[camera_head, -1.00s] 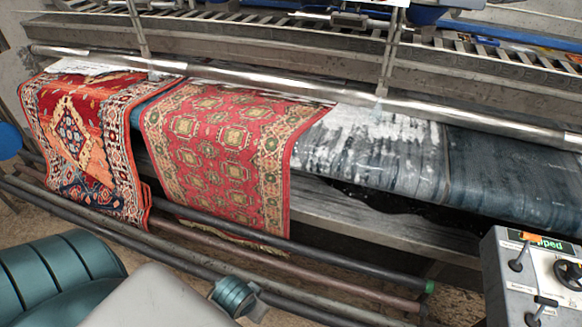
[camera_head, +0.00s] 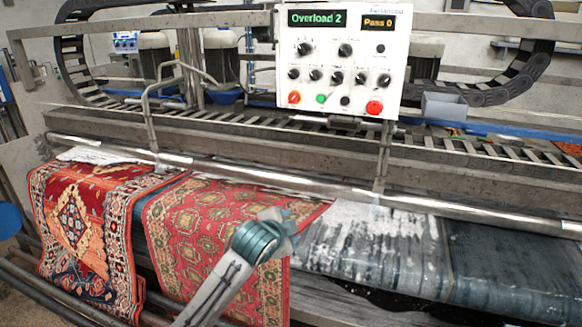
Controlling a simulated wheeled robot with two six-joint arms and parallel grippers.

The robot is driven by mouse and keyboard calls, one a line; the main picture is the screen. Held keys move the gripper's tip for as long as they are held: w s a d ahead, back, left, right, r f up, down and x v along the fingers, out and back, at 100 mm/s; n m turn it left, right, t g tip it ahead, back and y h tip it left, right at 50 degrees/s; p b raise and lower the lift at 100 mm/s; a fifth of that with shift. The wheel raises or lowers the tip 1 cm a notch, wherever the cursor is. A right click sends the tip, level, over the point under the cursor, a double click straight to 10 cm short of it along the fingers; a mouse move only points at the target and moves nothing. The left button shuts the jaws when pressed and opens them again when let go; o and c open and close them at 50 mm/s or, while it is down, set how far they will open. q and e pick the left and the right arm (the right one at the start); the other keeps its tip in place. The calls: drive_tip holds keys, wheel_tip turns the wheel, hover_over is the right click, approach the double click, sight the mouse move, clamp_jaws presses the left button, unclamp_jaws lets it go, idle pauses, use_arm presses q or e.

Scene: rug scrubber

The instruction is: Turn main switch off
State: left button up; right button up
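A white control panel (camera_head: 338,62) hangs above the machine at the top middle, with lit displays reading "Overload 2" (camera_head: 317,18) and "Pass 0" (camera_head: 378,22). My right gripper is out of view.
The panel also carries several black knobs, a green button (camera_head: 320,99) and a red button (camera_head: 374,107). A steel roller (camera_head: 270,178) and rail cross below it. Two patterned rugs (camera_head: 78,225) (camera_head: 205,235) hang over the machine. A grey bin (camera_head: 444,106) stands right of the panel.

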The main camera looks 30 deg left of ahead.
use_arm(q)
drive_tip(key=w+a+r+m+t+y, duration=0.1)
drive_tip(key=w+a+r, duration=0.15)
drive_tip(key=r, duration=0.35)
drive_tip(key=w+a+r+m+t, duration=0.1)
drive_tip(key=w+a+r, duration=0.1)
drive_tip(key=w+r, duration=0.3)
drive_tip(key=m+t+y, duration=0.1)
drive_tip(key=m+t, duration=0.1)
drive_tip(key=t, duration=0.1)
approach(292, 100)
drive_tip(key=p+x, duration=0.5)
drive_tip(key=x, duration=0.3)
drive_tip(key=shift+r, duration=0.2)
drive_tip(key=shift+w+a+f+p, duration=0.1)
drive_tip(key=shift+w+a+p, duration=0.2)
drive_tip(key=shift+w, duration=0.35)
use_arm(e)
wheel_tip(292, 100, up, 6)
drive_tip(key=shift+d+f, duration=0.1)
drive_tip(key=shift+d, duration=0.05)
use_arm(q)
drive_tip(key=shift+f, duration=0.1)
drive_tip(key=c, duration=1)
